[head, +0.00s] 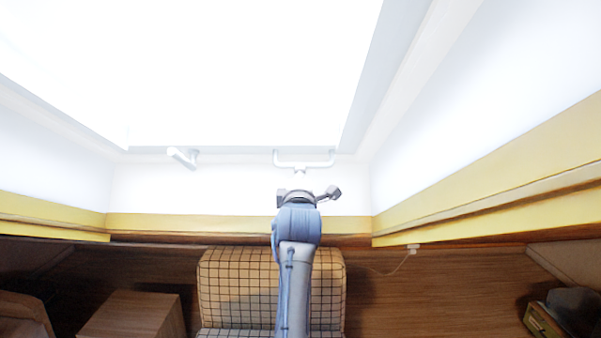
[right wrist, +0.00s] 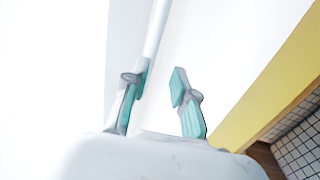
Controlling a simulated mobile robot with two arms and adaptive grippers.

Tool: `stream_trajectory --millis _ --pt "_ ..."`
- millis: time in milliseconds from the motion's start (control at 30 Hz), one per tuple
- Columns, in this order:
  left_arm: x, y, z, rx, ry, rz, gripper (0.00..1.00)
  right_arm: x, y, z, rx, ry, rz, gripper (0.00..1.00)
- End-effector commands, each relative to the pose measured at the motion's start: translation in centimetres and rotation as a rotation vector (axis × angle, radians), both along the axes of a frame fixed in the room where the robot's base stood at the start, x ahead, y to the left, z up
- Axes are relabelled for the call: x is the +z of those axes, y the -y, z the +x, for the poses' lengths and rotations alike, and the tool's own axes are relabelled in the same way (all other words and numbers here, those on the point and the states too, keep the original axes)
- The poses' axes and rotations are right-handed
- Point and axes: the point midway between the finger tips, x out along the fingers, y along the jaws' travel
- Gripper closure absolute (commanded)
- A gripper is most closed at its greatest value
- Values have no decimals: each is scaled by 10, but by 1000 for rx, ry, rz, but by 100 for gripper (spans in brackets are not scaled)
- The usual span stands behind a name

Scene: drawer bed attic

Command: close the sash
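The sash (head: 190,70) is a large, glaring white pane in a pale frame, filling the upper left and middle of the head view. How far it stands open is hard to tell against the glare. A white bar handle (head: 304,165) sits at its lower edge, and a white lever (head: 182,157) is further left. My right gripper (head: 309,192) is just below the bar handle, with its fingers apart. In the right wrist view its teal-padded fingers (right wrist: 158,82) are open, and a white bar (right wrist: 156,30) runs up behind the left finger. My left gripper is not in view.
A yellow-trimmed ledge (head: 180,222) runs below the white walls. Below are a checked seat (head: 225,285), a wooden box (head: 135,315) at the left and a dark object (head: 575,310) at the lower right. A small fitting with a cord (head: 411,250) is on the wood panel.

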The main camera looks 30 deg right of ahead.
Motion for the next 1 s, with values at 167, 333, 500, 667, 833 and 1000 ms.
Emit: stream_trajectory --millis 167,333,500,667,833,1000 --pt "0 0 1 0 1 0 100 0 -14 -22 0 5 -1 73" --pt "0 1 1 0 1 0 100 -1 -17 -29 -1 7 -2 73" --pt "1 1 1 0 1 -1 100 0 -17 -30 -1 8 -2 73" --pt "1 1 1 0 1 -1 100 0 -17 -29 -1 9 -3 73" --pt "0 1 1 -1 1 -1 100 0 -15 -31 -14 6 -23 73" --pt "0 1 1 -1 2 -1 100 -2 3 -66 -211 -55 -394 73"
